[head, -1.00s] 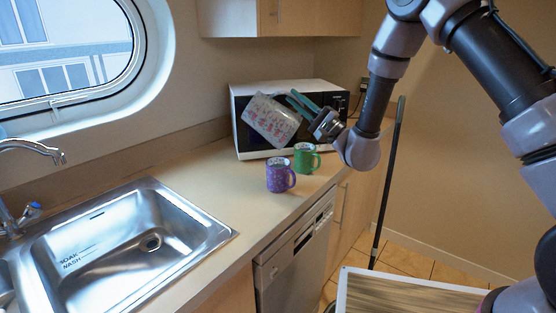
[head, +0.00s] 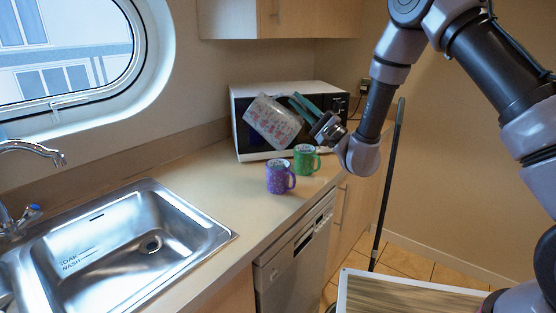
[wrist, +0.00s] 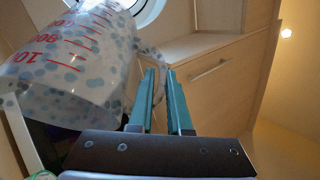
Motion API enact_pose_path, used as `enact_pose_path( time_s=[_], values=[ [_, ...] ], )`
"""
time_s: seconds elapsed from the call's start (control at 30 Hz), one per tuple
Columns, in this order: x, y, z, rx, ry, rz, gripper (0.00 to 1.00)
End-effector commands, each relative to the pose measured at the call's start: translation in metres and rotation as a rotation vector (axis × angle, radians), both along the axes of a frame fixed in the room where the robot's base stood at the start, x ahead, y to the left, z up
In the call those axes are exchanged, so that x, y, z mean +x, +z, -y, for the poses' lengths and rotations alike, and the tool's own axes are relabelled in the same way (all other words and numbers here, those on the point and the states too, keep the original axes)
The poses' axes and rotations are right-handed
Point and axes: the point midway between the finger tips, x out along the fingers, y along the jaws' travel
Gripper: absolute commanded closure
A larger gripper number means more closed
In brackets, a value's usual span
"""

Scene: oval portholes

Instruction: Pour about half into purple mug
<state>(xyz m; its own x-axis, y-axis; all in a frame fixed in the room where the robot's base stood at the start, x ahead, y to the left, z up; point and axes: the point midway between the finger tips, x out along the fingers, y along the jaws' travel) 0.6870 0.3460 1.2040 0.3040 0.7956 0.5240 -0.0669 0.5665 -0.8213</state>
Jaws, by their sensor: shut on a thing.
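The purple mug (head: 278,177) stands upright on the counter, below the jug. The green mug (head: 305,159) stands upright behind it and to the right. No stream of contents is visible, and the mugs' fill cannot be told.
The microwave (head: 243,95) stands at the back of the counter, close behind the jug. A steel sink (head: 130,245) lies to the left. The counter (head: 215,185) between sink and mugs is clear. Wall cupboards (head: 285,18) hang above.

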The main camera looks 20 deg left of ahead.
Motion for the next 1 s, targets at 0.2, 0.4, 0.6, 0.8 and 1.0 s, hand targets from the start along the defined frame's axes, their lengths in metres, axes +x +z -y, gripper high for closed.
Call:
enact_pose_path(
  time_s=[0.2,0.4,0.6,0.8,1.0],
  values=[
    [0.0006,-0.0007,0.0018,0.011,0.000,-0.003,1.00],
    [0.0009,-0.0012,0.0034,0.022,-0.001,-0.004,1.00],
    [0.0010,-0.0020,0.0048,0.031,0.000,-0.006,1.00],
    [0.0012,-0.0024,0.0065,0.042,-0.001,-0.006,1.00],
    [0.0011,-0.0031,0.0078,0.051,0.001,-0.007,1.00]
  ],
)
